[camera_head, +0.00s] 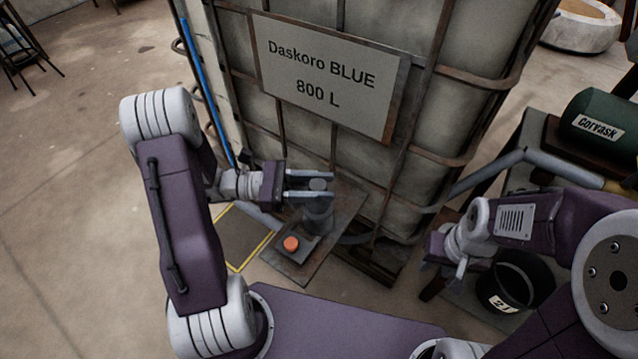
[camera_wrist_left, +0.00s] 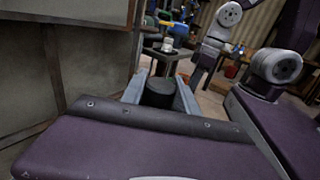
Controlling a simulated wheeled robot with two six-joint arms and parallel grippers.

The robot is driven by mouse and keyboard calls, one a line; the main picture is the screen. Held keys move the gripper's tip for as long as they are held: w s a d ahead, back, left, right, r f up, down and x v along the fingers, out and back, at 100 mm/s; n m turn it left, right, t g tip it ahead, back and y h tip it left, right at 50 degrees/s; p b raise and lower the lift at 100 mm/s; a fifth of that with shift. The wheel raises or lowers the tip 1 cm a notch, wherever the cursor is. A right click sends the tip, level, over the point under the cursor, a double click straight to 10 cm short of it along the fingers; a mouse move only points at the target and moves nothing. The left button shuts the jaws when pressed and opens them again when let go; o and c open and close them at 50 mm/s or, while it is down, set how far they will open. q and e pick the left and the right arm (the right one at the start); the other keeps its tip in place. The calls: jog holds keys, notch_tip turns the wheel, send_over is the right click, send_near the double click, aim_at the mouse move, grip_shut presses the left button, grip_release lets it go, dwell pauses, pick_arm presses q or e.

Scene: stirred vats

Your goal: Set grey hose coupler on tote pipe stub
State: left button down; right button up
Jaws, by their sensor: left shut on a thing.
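My left gripper (camera_head: 312,185) is shut on a grey cylindrical piece, the hose coupler (camera_head: 319,184), at the front of the tote (camera_head: 430,110). The coupler's top shows between the two fingers. In the left wrist view the coupler (camera_wrist_left: 160,92) is a dark, round-topped cylinder between the fingers. A wider grey cylindrical part (camera_head: 318,214) shows directly below the fingers; I cannot tell whether it is the coupler's lower part or the pipe stub, nor whether they touch. My right gripper (camera_head: 461,267) hangs at the right near a black bucket; its jaw opening is unclear.
A metal plate (camera_head: 318,262) with an orange round cap (camera_head: 291,243) lies below my left gripper. The tote's rusty cage and sign (camera_head: 325,75) stand right behind. A black bucket (camera_head: 515,283) and a green canister (camera_head: 600,122) are at the right.

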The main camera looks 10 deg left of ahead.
aim_at(320, 211)
pick_arm(q)
notch_tip(320, 211, down, 5)
jog(key=b, duration=0.4)
jog(key=shift+b, duration=0.3)
jog(key=shift+r, duration=0.1)
jog(key=shift+p, duration=0.3)
dwell(0.6)
jog(key=shift+p, duration=0.5)
jog(key=shift+f+b, duration=0.4)
jog(key=shift+f, duration=0.2)
